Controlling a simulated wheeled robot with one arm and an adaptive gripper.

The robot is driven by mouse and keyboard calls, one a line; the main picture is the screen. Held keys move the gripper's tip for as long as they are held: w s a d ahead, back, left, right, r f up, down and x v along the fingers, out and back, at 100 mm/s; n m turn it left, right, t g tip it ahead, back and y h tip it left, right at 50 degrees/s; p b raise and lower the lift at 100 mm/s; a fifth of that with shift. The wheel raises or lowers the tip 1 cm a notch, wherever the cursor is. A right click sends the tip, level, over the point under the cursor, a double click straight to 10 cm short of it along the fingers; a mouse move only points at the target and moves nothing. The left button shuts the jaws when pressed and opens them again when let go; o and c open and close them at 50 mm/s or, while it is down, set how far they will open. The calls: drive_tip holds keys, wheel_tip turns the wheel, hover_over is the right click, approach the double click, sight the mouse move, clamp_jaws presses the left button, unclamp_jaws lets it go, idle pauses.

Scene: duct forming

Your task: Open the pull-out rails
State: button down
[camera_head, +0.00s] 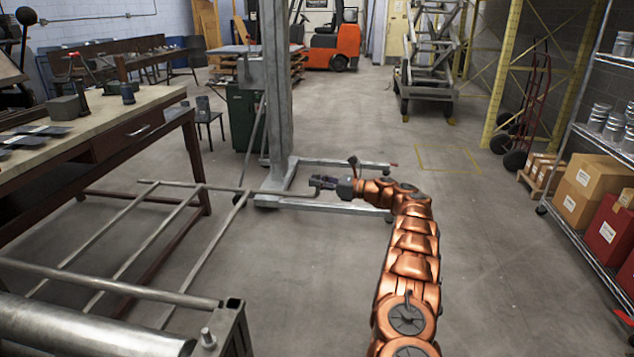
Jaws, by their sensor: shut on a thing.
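The pull-out rails (131,266) are thin grey metal bars. They reach out from the roller machine (85,325) at the lower left, low over the floor, to a cross bar (196,187) at their far end. My gripper (313,184) is at the end of my orange arm, to the right of the far end of the rails and pointing left. It is shut on a thin bar (284,193) that seems to run on from the cross bar. The jaws are small, so the exact contact is hard to see.
A wheeled grey lift stand (278,110) stands just behind the rail end, its legs close to my gripper. A wooden workbench (95,135) is at the left. A shelf (595,150) with boxes is at the right.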

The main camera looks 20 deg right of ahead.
drive_tip(key=c, duration=1.1)
unclamp_jaws()
drive_tip(key=shift+w+d, duration=0.15)
drive_tip(key=shift+w, duration=0.1)
drive_tip(key=shift+s, duration=0.1)
drive_tip(key=v, duration=1.2)
